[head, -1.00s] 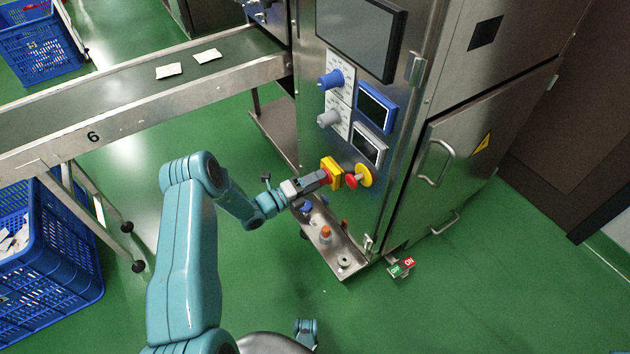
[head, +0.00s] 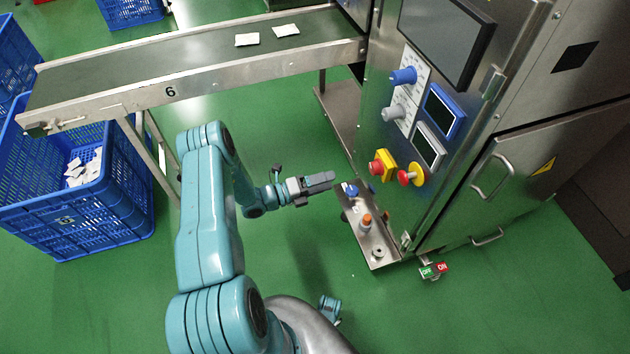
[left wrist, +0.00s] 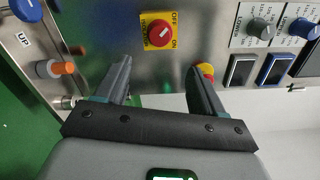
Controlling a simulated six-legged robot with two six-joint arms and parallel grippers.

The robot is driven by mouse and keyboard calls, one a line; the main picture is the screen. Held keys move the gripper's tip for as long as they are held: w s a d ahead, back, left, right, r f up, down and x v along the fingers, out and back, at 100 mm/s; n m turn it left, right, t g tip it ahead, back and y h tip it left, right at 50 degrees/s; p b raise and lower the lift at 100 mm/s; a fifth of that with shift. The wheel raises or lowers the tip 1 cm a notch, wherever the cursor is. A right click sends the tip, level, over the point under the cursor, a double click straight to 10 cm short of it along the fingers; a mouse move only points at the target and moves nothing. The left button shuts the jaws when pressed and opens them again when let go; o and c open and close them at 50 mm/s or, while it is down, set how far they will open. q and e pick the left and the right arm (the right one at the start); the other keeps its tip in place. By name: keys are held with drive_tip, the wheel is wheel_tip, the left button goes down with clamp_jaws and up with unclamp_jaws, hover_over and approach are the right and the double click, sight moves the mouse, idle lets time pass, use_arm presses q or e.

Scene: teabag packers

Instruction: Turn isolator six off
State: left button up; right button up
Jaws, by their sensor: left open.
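The isolator is a red knob on a yellow square plate (head: 382,165) on the steel machine's front; the conveyor beside it bears a 6. In the left wrist view the isolator (left wrist: 160,32) shows OFF and ON lettering; I cannot tell which way the knob points. My left gripper (head: 332,180) is open and empty, with a gap between it and the knob. In the left wrist view its fingers (left wrist: 160,66) stand apart on both sides below the knob. A red button on a yellow disc (head: 411,176) sits beside the isolator, partly hidden by one finger in the left wrist view.
A steel shelf (head: 378,238) with a blue and an orange knob juts out below the panel. A grey knob (head: 393,113), a blue knob (head: 403,76) and small displays sit above. The conveyor (head: 140,78) and a blue crate (head: 100,215) stand left. Green floor is open below the gripper.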

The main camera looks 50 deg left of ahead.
use_arm(q)
drive_tip(key=shift+v, duration=1.45)
